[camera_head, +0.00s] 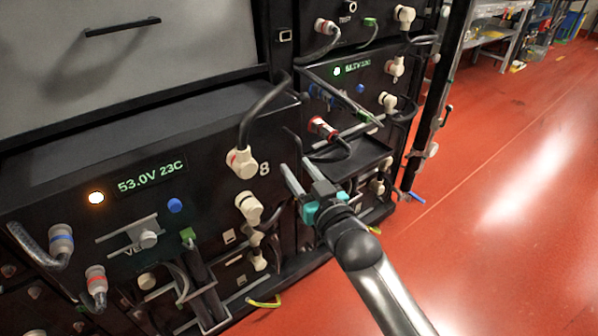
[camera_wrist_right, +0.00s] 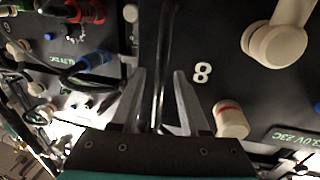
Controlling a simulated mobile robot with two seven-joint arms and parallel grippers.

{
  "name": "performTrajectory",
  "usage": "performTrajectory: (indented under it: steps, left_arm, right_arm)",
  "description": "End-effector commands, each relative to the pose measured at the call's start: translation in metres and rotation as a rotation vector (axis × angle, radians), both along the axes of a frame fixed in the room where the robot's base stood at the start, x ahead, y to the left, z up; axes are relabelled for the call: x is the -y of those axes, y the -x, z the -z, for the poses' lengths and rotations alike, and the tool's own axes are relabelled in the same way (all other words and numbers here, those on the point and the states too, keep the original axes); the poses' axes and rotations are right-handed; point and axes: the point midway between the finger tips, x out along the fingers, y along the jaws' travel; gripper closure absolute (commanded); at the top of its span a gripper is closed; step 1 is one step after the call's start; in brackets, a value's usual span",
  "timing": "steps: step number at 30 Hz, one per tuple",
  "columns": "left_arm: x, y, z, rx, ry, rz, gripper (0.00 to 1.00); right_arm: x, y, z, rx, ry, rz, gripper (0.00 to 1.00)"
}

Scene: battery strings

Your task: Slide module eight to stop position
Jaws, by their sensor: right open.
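Module eight (camera_head: 60,185) is a black unit with a white 8 on its front and a lit display reading 53.0V 23C. Its top shows, and it sticks out of the rack. The 8 also shows beside the fingers in the right wrist view (camera_wrist_right: 202,73). My right gripper (camera_head: 297,166) is open just right of the 8, near the module's right front edge. In the right wrist view a dark upright bar or edge lies between the open fingers (camera_wrist_right: 160,78); I cannot tell if they touch it. My left gripper is not in view.
A cream plug with a red ring (camera_head: 241,161) and thick cable sits left of the 8, with more plugs below. Grey and red-banded connectors (camera_head: 61,243) stand out at lower left. The neighbouring column (camera_head: 350,95) carries many cables. Open red floor (camera_head: 500,190) lies right.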

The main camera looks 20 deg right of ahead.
Motion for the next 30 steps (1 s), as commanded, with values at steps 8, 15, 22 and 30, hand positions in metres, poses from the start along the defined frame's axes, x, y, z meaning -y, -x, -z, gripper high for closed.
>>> performTrajectory:
  steps: [8,15,22,30]
  left_arm:
    - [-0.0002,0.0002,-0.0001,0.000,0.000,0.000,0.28]
    - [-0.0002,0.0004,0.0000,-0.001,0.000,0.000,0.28]
    - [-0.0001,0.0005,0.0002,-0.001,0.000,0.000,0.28]
    - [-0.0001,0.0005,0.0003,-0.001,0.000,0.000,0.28]
  right_arm:
    - [0.0000,0.0001,-0.0001,0.000,0.000,0.000,0.66]
    - [0.0001,0.0003,-0.0001,0.000,0.000,0.000,0.93]
    - [0.0000,0.0003,0.0000,0.000,0.000,0.000,1.00]
    - [0.0001,0.0004,0.0001,0.000,0.000,0.000,1.00]
